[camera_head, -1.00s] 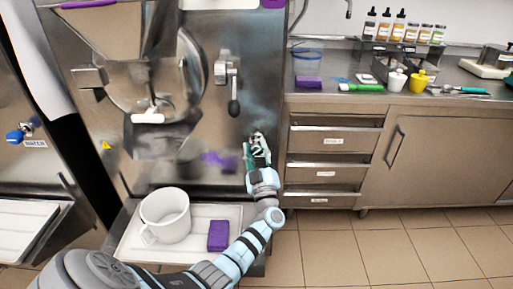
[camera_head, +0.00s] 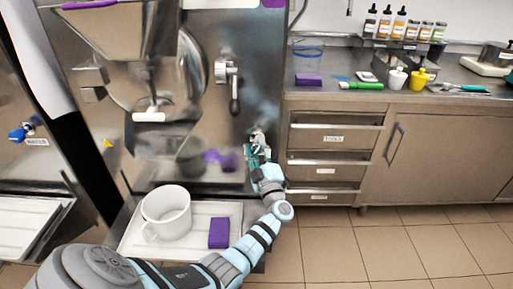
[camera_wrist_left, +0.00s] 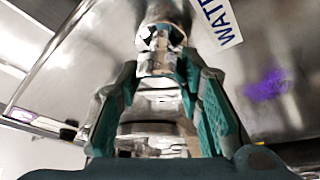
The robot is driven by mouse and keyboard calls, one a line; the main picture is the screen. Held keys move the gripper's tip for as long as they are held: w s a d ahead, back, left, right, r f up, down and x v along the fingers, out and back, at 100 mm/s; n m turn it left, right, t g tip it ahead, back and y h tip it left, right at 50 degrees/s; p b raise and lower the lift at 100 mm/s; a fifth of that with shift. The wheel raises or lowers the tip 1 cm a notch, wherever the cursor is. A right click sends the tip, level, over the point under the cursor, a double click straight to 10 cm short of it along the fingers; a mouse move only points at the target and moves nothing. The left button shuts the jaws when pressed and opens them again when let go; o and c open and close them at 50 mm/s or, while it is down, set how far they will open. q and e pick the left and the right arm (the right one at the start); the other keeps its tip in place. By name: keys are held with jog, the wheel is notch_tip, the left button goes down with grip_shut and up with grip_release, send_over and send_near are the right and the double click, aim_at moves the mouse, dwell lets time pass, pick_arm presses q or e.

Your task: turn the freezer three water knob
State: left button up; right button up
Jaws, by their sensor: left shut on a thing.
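My left gripper (camera_head: 258,150) is at the lower right of the middle freezer's steel front (camera_head: 215,130). In the left wrist view the same gripper (camera_wrist_left: 160,72) has its teal-padded fingers around a metallic water knob (camera_wrist_left: 160,42), shut on it. A white label reading "WATER" (camera_wrist_left: 215,20) is on the panel beside the knob. In the head view the gripper largely hides the knob and its label. My right gripper is in neither view.
A lever handle (camera_head: 234,88) hangs on the freezer above my gripper. A white pitcher (camera_head: 166,213) and a purple block (camera_head: 218,233) stand on the tray below. Another freezer with a blue knob (camera_head: 17,136) is at left. Drawers (camera_head: 335,135) are at right.

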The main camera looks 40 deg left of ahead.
pick_arm(q)
jog(key=o, duration=1.2)
jog(key=shift+c, duration=0.2)
jog(key=shift+d, duration=0.1)
jog(key=v, duration=1.2)
jog(key=shift+r, duration=0.15)
